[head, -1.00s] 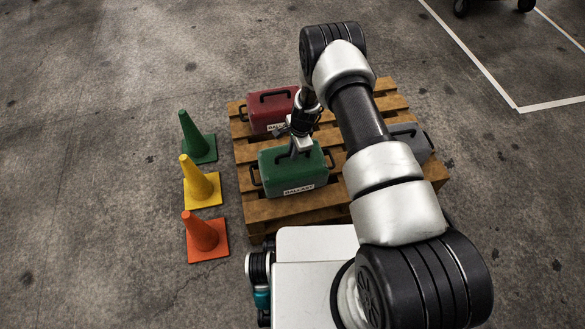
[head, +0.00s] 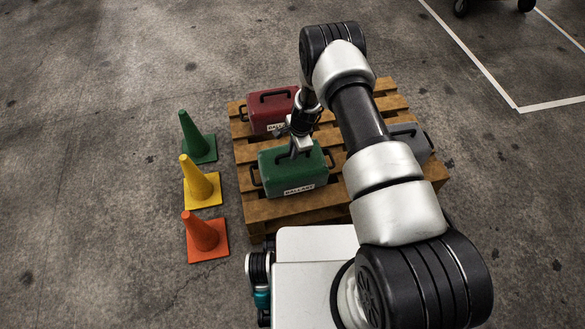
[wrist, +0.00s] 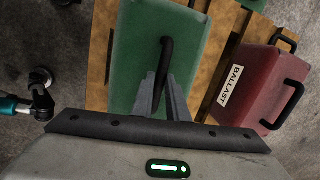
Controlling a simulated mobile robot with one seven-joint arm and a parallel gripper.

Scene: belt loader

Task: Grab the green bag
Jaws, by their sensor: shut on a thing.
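The green bag (head: 284,178), a box-like case with a "BALLAST" label and black handles, rests on the front part of the wooden pallet. My gripper (head: 300,150) is above it, pointing down at its top handle. In the wrist view, the green bag (wrist: 138,62) fills the upper middle, and my gripper (wrist: 165,85) has its two grey fingers shut on the black top handle. The fingertips partly hide the handle. I cannot see any gap between the bag and the pallet.
A red case (head: 268,112) stands behind the green bag on the pallet (head: 300,208). A grey case (head: 412,138) is at the right, partly behind my arm. Green (head: 197,145), yellow (head: 200,187) and orange (head: 205,240) cones stand left of the pallet. Floor farther left is clear.

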